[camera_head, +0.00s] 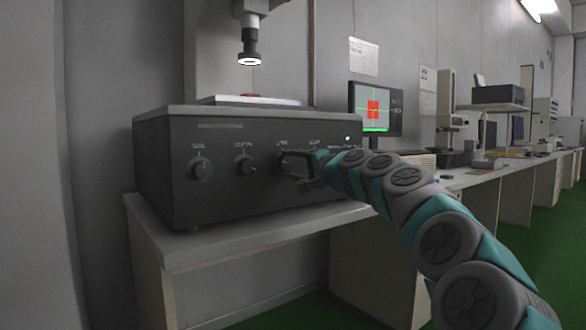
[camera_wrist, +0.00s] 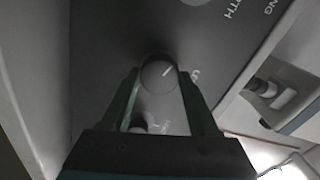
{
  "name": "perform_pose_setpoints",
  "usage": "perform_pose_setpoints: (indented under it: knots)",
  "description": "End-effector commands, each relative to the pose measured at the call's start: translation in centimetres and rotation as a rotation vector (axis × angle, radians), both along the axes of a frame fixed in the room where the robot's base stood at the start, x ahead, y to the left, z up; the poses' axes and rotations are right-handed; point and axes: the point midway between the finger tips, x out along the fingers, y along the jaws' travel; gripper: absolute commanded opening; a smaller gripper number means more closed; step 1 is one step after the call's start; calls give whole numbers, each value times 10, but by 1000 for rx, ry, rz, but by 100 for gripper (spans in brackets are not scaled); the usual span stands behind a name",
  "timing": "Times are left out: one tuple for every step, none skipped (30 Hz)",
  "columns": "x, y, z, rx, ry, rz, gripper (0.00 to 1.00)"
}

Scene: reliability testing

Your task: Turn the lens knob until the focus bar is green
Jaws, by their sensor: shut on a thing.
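The lens knob (camera_wrist: 158,75) is a round grey knob with a white pointer line, on the dark front panel of the machine (camera_head: 165,175). In the head view it is the third knob from the left, partly hidden by my gripper (camera_head: 289,166). In the wrist view my gripper (camera_wrist: 158,78) has one finger on each side of this knob and is shut on it. The pointer line slants toward the upper right there. A green bar (camera_head: 376,130) runs along the screen's bottom.
Two other knobs, the leftmost (camera_head: 201,168) and its neighbour (camera_head: 246,165), stand left of my gripper. Another knob (camera_wrist: 140,122) shows between my fingers, nearer the wrist. A lens tube (camera_head: 249,45) hangs above the machine's top plate. The bench (camera_head: 200,250) has other equipment farther right.

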Motion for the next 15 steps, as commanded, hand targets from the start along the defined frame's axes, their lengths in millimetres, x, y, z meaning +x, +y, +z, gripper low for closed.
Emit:
perform_pose_setpoints:
  knots:
    - [0,2,-2,-3,3,3,6]
    - [0,2,-2,-3,3,3,6]
    - [0,2,-2,-3,3,3,6]
    - [0,2,-2,-3,3,3,6]
    - [0,2,-2,-3,3,3,6]
    - [0,2,-2,-2,3,4,6]
    - [0,2,-2,-2,3,4,6]
    - [0,2,-2,-2,3,4,6]
    - [0,2,-2,-2,3,4,63]
    - [0,2,-2,-2,3,3,67]
    - [0,1,-2,-2,3,3,70]
    - [0,1,-2,-2,2,3,75]
    - [0,1,-2,-2,2,2,78]
    - [0,1,-1,-2,2,2,81]
    - [0,1,-1,-2,2,2,86]
